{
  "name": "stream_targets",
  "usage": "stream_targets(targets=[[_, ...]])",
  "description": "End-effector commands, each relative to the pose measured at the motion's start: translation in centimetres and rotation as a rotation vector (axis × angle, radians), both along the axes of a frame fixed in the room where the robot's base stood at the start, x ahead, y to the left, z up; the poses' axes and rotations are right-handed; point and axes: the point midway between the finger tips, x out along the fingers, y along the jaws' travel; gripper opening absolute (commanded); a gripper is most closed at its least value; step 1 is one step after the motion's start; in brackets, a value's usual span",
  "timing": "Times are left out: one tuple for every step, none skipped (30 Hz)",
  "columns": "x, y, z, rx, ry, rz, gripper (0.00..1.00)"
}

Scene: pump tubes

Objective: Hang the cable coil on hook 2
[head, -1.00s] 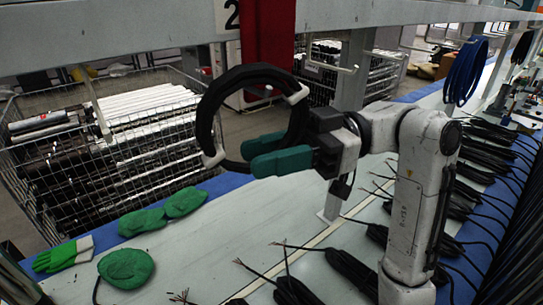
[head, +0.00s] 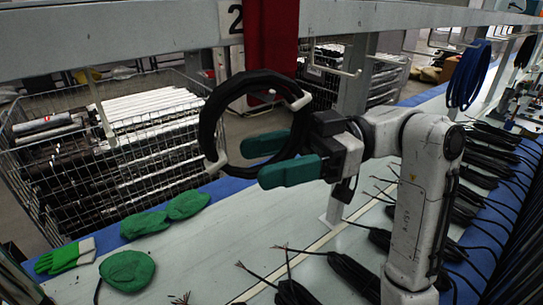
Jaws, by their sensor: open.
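The cable coil (head: 208,125) is a black upright ring with white ties, under the rail beside the "2" label (head: 234,18). A small white tip (head: 271,94) shows inside the ring near its top, seemingly the end of hook 2. The rest of that hook is hidden behind the coil, so I cannot tell for sure whether the coil rests on it. My gripper (head: 254,162) reaches in from the right with two green fingers, parted at the lower right of the ring. The fingers cover part of the coil, with a gap between them.
The grey rail (head: 120,42) runs across the top, with another white hook (head: 350,72) to the right. A blue coil (head: 467,75) hangs farther right. A wire basket (head: 60,180) stands behind.

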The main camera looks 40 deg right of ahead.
Motion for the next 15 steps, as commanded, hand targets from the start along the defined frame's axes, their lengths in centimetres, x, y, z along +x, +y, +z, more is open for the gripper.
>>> stream_targets(targets=[[0.0,0.0,0.0,0.0,0.0,0.0,0.6],[0.0,0.0,0.0,0.0,0.0,0.0,0.6],[0.0,0.0,-0.1,-0.001,0.001,0.0,0.6],[0.0,-0.1,-0.1,-0.001,0.001,0.0,0.6],[0.0,-0.1,-0.1,-0.001,0.001,0.0,0.6],[-0.1,-0.3,-0.1,-0.001,0.001,-0.001,0.6],[-0.1,-0.6,-0.1,-0.001,0.001,-0.002,0.6],[-0.1,-0.9,-0.1,0.0,0.001,-0.003,0.6],[-0.3,-1.3,-0.2,0.0,0.001,-0.004,0.6],[-0.4,-1.8,-0.2,0.001,0.0,-0.004,0.6],[-0.5,-2.3,-0.2,0.0,0.0,-0.005,0.6],[-0.7,-3.0,-0.2,0.0,0.0,-0.005,0.6],[-0.8,-3.6,-0.2,0.0,0.0,-0.005,0.6],[-1.0,-4.2,-0.2,0.001,0.001,-0.005,0.6],[-1.2,-5.0,-0.2,0.0,0.0,-0.005,0.6]])
